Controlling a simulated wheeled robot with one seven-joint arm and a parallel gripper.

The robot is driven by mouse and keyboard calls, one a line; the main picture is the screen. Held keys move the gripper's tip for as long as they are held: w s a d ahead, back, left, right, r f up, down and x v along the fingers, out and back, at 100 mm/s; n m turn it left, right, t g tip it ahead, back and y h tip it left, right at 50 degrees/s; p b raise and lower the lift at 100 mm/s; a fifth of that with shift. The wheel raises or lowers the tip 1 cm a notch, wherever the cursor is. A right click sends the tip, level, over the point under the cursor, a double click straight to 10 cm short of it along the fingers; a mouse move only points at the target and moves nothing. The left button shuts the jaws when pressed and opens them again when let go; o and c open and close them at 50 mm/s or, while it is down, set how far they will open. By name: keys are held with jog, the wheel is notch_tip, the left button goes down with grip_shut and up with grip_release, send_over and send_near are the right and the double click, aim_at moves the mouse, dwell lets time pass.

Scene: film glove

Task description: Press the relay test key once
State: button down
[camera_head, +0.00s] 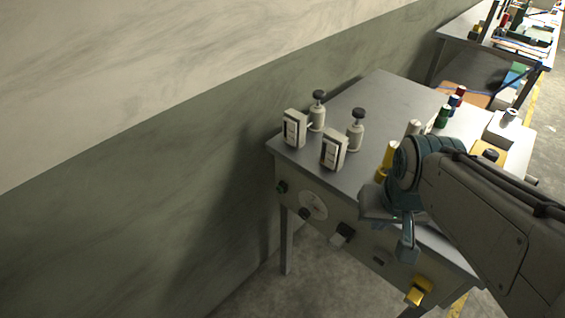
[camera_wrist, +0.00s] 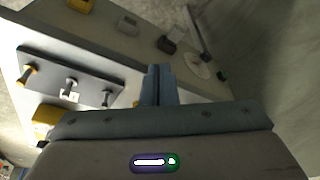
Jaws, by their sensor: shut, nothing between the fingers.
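The bench's front panel (camera_head: 367,250) carries several controls, and I cannot tell by a label which is the relay test key. They are a green button (camera_head: 282,187), a small dark knob (camera_head: 304,213), a pale round dial (camera_head: 313,204), a black-and-white key-like block (camera_head: 342,235), a small dark part (camera_head: 381,261) and a yellow block (camera_head: 418,291). My gripper (camera_head: 407,250) is shut and empty, pointing down in front of the panel, between the black-and-white block and the yellow block. In the wrist view its fingers (camera_wrist: 158,85) are together, with the dark block (camera_wrist: 167,43) beyond them.
On the bench top (camera_head: 365,110) stand two pale boxes with meter faces (camera_head: 294,128) (camera_head: 334,149), two black-capped bottles (camera_head: 318,110) (camera_head: 356,129) and several coloured spools (camera_head: 442,116). A wall (camera_head: 150,190) runs along the left. A second bench (camera_head: 465,30) stands farther back.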

aim_at(280, 190)
jog(key=w+a+f+m+t+y+b, duration=0.15)
jog(key=w+a+f+t+b, duration=0.25)
jog(key=w+a+f+b, duration=0.5)
jog(key=w+a+f+t+y+b, duration=0.3)
jog(key=w+a+f+b, duration=0.3)
jog(key=a, duration=0.5)
jog(key=a+f+m+t+h+b, duration=0.2)
jog(key=a+f+m+t+b, duration=0.2)
jog(key=b, duration=0.9)
jog(key=a+f+t, duration=0.2)
jog(key=a+f, duration=0.2)
jog(key=f, duration=0.2)
jog(key=shift+w+a+h, duration=0.25)
jog(key=shift+a+h, duration=0.1)
jog(key=shift+a, duration=0.05)
jog(key=w+d+b, duration=0.2)
jog(key=w+d, duration=0.3)
jog(key=w, duration=0.2)
jog(key=shift+d+b, duration=0.25)
jog(key=shift+b, duration=0.15)
jog(key=shift+w+d, duration=0.1)
jog(key=shift+w+d, duration=0.15)
jog(key=shift+w, duration=0.05)
